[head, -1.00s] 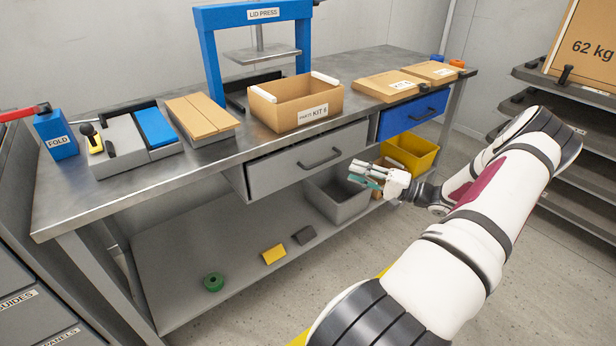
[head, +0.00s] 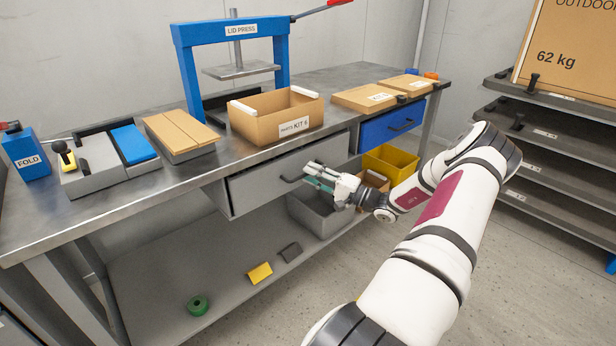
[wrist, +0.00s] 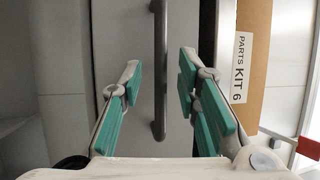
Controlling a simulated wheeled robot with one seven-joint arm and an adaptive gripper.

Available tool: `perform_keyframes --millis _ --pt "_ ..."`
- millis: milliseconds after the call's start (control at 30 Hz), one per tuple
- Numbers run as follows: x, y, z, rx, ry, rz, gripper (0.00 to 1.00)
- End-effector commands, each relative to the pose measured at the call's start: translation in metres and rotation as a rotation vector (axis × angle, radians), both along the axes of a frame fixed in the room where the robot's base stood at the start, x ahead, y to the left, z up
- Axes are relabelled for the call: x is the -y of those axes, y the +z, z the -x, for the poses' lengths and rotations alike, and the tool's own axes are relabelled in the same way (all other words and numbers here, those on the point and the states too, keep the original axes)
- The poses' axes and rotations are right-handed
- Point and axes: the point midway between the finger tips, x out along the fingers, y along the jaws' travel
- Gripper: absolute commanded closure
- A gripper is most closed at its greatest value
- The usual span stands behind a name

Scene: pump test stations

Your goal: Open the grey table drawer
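The grey drawer (head: 262,185) sits under the table's top, left of the blue drawer (head: 391,126), and looks shut or nearly so. Its dark bar handle (head: 292,179) is partly hidden behind my gripper in the head view. My gripper (head: 312,174) is right in front of the drawer front, at the handle. In the wrist view, my gripper (wrist: 158,95) is open, with its green finger pads on either side of the handle (wrist: 159,60) and gaps to both sides. The handle runs between the fingers and the pads do not touch it.
The PARTS KIT 6 box (head: 275,114) stands on the table (head: 205,172) above the drawer. A grey bin (head: 318,215) and a yellow bin (head: 391,160) are below. A shelf rack (head: 550,150) stands at the right. The floor in front is clear.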

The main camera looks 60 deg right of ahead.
Motion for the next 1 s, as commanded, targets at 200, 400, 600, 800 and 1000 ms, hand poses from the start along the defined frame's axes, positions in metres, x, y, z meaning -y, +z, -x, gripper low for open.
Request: perform_keyframes --millis 200,400,600,800,1000 --pt "-0.003 0.003 -0.015 0.0 0.0 0.0 0.7" --pt "-0.003 0.003 -0.016 0.0 0.0 0.0 0.7" --pt "-0.003 0.003 -0.016 0.0 0.0 0.0 0.95" --pt "-0.003 0.003 -0.016 0.0 0.0 0.0 1.0" --pt "-0.003 0.003 -0.012 -0.001 -0.001 0.0 1.0"
